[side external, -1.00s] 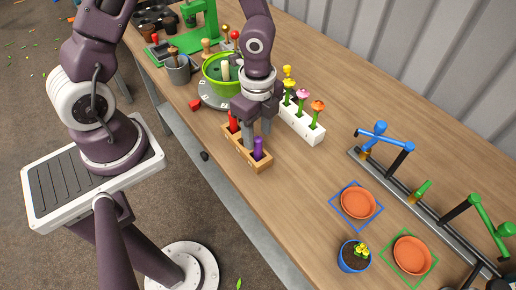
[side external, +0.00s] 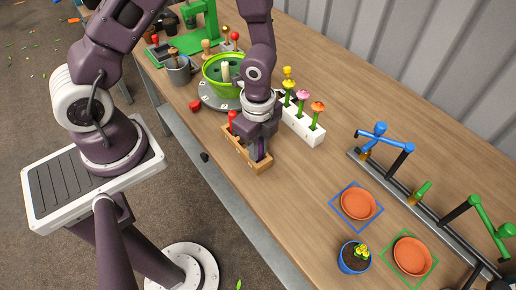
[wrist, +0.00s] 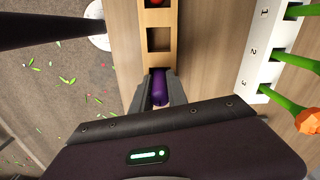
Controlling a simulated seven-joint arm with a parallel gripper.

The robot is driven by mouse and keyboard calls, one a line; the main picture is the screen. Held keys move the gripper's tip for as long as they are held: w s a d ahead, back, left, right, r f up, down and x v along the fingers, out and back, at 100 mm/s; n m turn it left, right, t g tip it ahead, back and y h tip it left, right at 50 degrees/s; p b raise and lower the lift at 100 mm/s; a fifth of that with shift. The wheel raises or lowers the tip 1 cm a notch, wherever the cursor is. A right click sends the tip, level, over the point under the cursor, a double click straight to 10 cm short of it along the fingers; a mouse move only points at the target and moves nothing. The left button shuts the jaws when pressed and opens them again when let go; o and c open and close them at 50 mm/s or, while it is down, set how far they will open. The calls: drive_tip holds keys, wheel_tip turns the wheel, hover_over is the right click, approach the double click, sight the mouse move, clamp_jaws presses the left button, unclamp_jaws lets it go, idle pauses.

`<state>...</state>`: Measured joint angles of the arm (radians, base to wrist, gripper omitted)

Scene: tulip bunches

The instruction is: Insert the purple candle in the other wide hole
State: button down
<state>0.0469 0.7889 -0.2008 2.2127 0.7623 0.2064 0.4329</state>
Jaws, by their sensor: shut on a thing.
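The purple candle (wrist: 159,88) stands in the end slot of the wooden rack (side external: 260,167), which also shows in the wrist view (wrist: 158,18). My gripper (wrist: 159,92) points down over that slot, its two fingers shut on the candle from both sides. In the side external view my gripper (side external: 258,156) hides most of the candle. The green bowl (side external: 214,82) stands farther back on a grey disc, with a cream candle (side external: 226,73) upright in its dark green filling. The bowl's holes are too small to make out.
A red candle (side external: 232,118) stands at the rack's far end, with an empty slot between. A white block (side external: 312,138) with several tulips stands close on the right. Terracotta saucers (side external: 358,203) sit nearer the camera.

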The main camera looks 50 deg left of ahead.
drive_tip(key=r, duration=0.9)
drive_tip(key=shift+w+a+r, duration=0.2)
drive_tip(key=shift+w+r, duration=0.1)
drive_tip(key=shift+r, duration=0.05)
drive_tip(key=w+a+r+n, duration=0.1)
drive_tip(key=w+a+n, duration=0.1)
drive_tip(key=w+a, duration=0.45)
drive_tip(key=n, duration=0.4)
approach(232, 55)
wheel_tip(232, 55, up, 2)
drive_tip(key=s+d, duration=0.2)
drive_tip(key=d, duration=0.1)
drive_tip(key=shift+w+a+r, duration=0.1)
drive_tip(key=shift+w+r, duration=0.05)
drive_tip(key=shift+f, duration=2.95)
drive_tip(key=shift+f, duration=2.15)
